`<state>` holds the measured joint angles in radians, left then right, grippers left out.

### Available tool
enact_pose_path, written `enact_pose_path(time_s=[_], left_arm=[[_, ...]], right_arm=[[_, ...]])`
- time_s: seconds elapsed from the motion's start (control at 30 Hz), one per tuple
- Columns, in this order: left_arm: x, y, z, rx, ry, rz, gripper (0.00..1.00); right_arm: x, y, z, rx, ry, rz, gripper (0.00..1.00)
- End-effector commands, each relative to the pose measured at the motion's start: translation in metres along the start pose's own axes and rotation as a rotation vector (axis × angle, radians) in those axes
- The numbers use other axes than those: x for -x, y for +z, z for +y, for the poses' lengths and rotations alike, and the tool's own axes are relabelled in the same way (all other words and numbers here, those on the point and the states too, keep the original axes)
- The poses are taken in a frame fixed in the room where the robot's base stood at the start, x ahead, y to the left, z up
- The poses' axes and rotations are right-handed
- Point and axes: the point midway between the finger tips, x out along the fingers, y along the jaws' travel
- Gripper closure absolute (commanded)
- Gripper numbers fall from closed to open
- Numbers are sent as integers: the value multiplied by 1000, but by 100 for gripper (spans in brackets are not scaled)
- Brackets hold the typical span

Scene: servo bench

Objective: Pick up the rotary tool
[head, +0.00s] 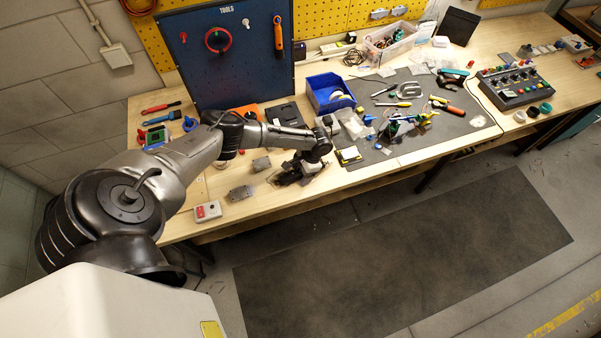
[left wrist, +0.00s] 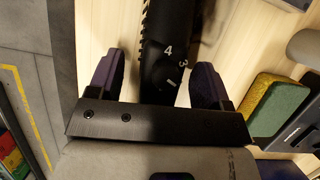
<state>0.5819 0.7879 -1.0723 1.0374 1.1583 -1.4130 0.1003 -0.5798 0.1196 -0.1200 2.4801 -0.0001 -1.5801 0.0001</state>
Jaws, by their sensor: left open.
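The rotary tool (left wrist: 168,45) is a black cylinder with a numbered speed dial and ribbed side. In the left wrist view it lies on the wooden bench top, running up between the two fingers of my left gripper (left wrist: 157,78). The fingers are open, one on each side of the tool, with a gap visible on both sides. In the head view my left gripper (head: 287,174) is low over the bench near its front edge and largely hides the tool. My right gripper is not in view.
Grey metal boxes (head: 241,193) and a small grey box with a red button (head: 208,211) lie to the left. A blue bin (head: 329,92) stands behind.

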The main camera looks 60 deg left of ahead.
Motion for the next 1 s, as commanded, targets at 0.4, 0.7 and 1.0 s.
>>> enact_pose_path(time_s=[0.4, 0.7, 1.0], left_arm=[[0, 0, 0, 0, 0, 0, 58], [1, 0, 0, 0, 0, 1, 81], [5, 2, 0, 0, 1, 1, 81]], right_arm=[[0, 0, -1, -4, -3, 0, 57], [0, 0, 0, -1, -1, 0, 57], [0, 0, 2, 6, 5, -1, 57]])
